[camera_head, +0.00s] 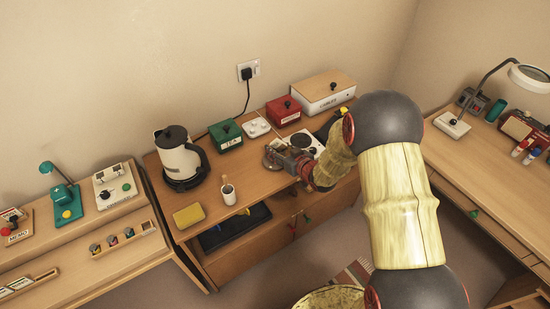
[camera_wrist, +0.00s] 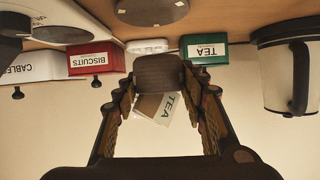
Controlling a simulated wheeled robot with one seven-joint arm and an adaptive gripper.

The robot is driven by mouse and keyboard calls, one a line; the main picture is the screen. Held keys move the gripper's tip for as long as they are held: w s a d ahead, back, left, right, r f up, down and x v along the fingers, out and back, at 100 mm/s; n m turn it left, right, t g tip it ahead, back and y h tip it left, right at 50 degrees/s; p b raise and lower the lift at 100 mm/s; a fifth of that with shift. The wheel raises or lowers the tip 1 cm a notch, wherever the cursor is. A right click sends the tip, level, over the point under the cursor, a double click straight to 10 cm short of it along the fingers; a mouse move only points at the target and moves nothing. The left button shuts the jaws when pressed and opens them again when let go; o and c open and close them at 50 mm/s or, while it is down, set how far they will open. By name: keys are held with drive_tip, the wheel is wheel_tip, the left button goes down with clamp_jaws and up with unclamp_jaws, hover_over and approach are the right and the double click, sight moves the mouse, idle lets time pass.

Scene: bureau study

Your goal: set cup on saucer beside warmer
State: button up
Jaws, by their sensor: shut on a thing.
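My gripper (camera_wrist: 158,95) is shut on a dark brown cup (camera_wrist: 160,72), seen upside down in the wrist view. A pale and brown piece marked TEA shows at its mouth. In the head view my gripper (camera_head: 298,160) is over the sideboard, and the cup cannot be made out clearly. A grey round saucer-like disc (camera_wrist: 152,10) lies on the sideboard near the cup; it also shows in the head view (camera_head: 271,161). The cup appears apart from it. The white warmer (camera_head: 312,150) with a dark round plate stands to the right, partly hidden by my arm.
Behind are a green TEA box (camera_head: 225,134), a white tray (camera_head: 257,127), a red BISCUITS box (camera_head: 283,110) and a white CABLES box (camera_head: 325,96). A kettle (camera_head: 178,160), a white pot (camera_head: 229,195) and a yellow sponge-like block (camera_head: 188,216) stand left.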

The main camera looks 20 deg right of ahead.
drive_tip(key=shift+w+a+f+b, duration=0.25)
drive_tip(key=shift+w+f+b, duration=0.1)
drive_tip(key=shift+w+f, duration=0.8)
drive_tip(key=shift+w+f+b, duration=0.15)
drive_tip(key=shift+f+b, duration=0.5)
drive_tip(key=shift+f, duration=1.2)
drive_tip(key=shift+f, duration=0.2)
drive_tip(key=o, duration=1.2)
drive_tip(key=shift+r, duration=0.1)
